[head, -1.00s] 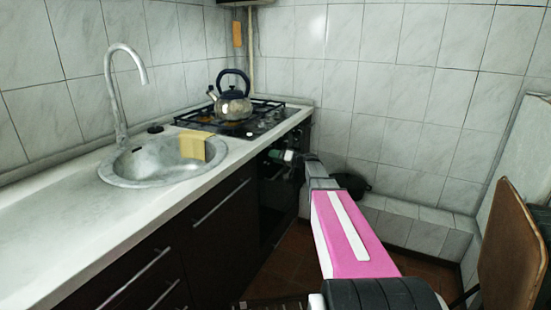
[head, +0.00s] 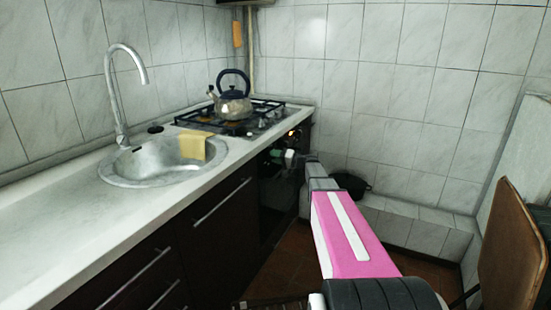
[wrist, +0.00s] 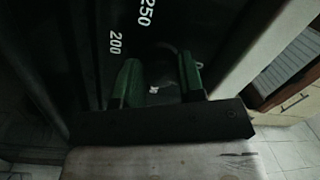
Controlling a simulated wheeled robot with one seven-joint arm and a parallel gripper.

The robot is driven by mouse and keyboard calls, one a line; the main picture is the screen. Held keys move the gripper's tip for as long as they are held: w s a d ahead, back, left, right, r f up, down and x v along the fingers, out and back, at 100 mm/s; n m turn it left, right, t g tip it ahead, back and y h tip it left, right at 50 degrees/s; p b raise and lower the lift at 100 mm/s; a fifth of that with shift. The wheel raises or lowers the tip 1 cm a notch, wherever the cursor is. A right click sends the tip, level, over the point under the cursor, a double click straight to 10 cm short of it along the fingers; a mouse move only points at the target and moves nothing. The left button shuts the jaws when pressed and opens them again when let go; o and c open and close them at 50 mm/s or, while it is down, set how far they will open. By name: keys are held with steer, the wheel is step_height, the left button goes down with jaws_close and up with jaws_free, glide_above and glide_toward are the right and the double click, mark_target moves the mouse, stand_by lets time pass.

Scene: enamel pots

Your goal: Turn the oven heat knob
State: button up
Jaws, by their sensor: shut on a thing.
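The oven (head: 272,200) is the dark unit under the hob, at the end of the counter in the head view. My gripper (head: 284,156) is at the upper part of its front. In the wrist view my gripper's two green fingers (wrist: 160,76) stand on either side of a dark heat knob (wrist: 162,89) and are shut on it. The knob has a small white mark and is hard to make out against the dark panel. The printed numbers 200 and 250 show on the panel (wrist: 85,40) beside it. In the head view the knob is hidden by my gripper.
A kettle (head: 233,105) stands on the gas hob (head: 262,124). A sink (head: 150,170) with a yellow cloth (head: 192,146) is in the counter (head: 55,225). A brown chair back (head: 510,240) is at the right. A dark pot (head: 355,185) sits behind my arm.

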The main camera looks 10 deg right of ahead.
steer(key=shift+m, duration=1.1)
steer(key=o, duration=0.9)
steer(key=v, duration=1.1)
steer(key=shift+f, duration=0.15)
